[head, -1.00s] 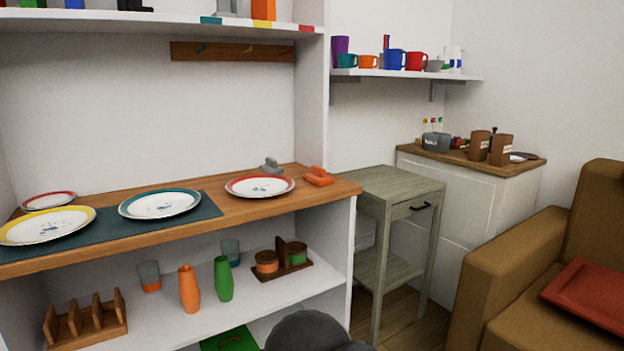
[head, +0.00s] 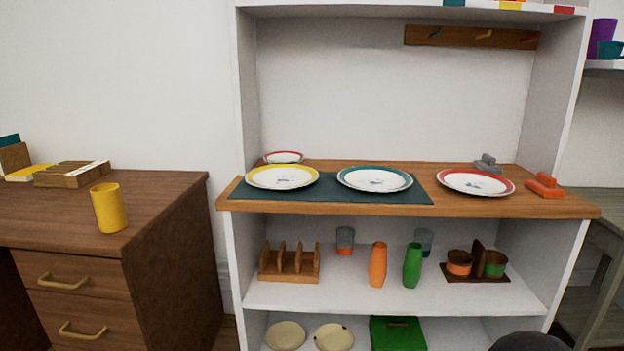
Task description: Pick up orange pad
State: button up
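An orange object (head: 545,189), which looks like the orange pad with a raised grip, lies at the right end of the wooden shelf top (head: 410,207). It rests next to a red-rimmed plate (head: 476,182), apart from it. A similar grey object (head: 486,163) lies just behind the plate. A dark rounded part, probably of my own arm, shows at the bottom edge. My gripper is not in view.
Yellow-rimmed and teal-rimmed (head: 374,179) plates stand on a dark mat (head: 326,196). The lower shelf holds an orange vase (head: 377,265), a green vase (head: 412,266) and a wooden rack (head: 289,263). A brown desk (head: 165,217) with a yellow cup (head: 109,208) stands left.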

aim_at(544, 185)
jog(key=u, duration=0.25)
jog(key=k, duration=0.35)
jog(key=z, duration=1.35)
jog(key=i, duration=1.45)
jog(key=u, duration=0.5)
